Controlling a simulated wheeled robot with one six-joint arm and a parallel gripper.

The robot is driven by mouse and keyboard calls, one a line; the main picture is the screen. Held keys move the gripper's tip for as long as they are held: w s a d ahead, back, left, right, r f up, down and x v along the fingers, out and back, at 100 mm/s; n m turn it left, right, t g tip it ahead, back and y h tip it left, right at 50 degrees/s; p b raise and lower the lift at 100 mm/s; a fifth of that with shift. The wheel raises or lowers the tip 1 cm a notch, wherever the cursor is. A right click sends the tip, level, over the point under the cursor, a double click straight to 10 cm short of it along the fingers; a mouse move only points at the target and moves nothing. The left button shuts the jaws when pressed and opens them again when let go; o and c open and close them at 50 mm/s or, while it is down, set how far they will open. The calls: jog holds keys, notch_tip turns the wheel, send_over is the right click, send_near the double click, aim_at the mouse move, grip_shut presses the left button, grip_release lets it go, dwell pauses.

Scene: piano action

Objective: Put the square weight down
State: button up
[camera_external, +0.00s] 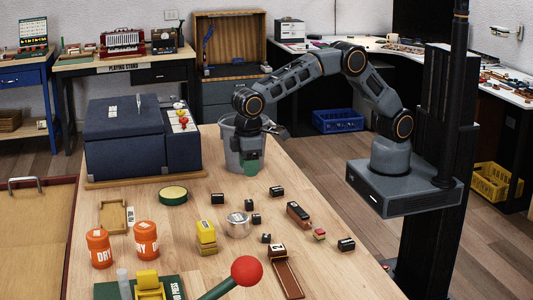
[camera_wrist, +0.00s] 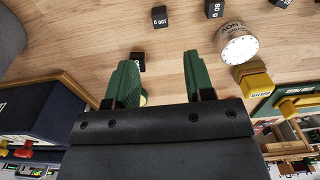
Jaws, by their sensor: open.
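My gripper (camera_external: 250,166) hangs above the wooden table in front of the grey bucket, with its fingers pointing down. Several small black square weights lie on the table. One black weight (camera_wrist: 138,61) is just past the tip of the left finger in the wrist view, apart from it as far as I can tell. A weight marked 100 g (camera_wrist: 160,16) and one marked 80 g (camera_wrist: 214,8) lie farther off. I cannot tell which weight the task means.
A silver round tin (camera_external: 237,226) and yellow blocks (camera_external: 207,230) stand among the weights. The grey bucket (camera_external: 230,150) and dark blue case (camera_external: 122,140) stand behind. Orange jars (camera_external: 146,240) are at front left.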

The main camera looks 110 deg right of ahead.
jog(key=s+d+r+t, duration=0.1)
jog(key=s+d+r, duration=0.35)
jog(key=s, duration=0.25)
jog(key=s+d+r+t, duration=0.1)
jog(key=s+d+r, duration=0.3)
jog(key=s+r, duration=0.15)
jog(key=s+d+f, duration=0.2)
jog(key=s, duration=0.6)
jog(key=s+d+f+t, duration=0.1)
jog(key=s+d+f, duration=0.1)
jog(key=s, duration=0.5)
jog(key=shift+s, duration=0.4)
jog(key=shift+d, duration=0.1)
notch_tip(320, 180, up, 2)
jog(key=shift+r+t+p, duration=0.2)
jog(key=shift+t+p, duration=0.1)
jog(key=shift+p, duration=0.65)
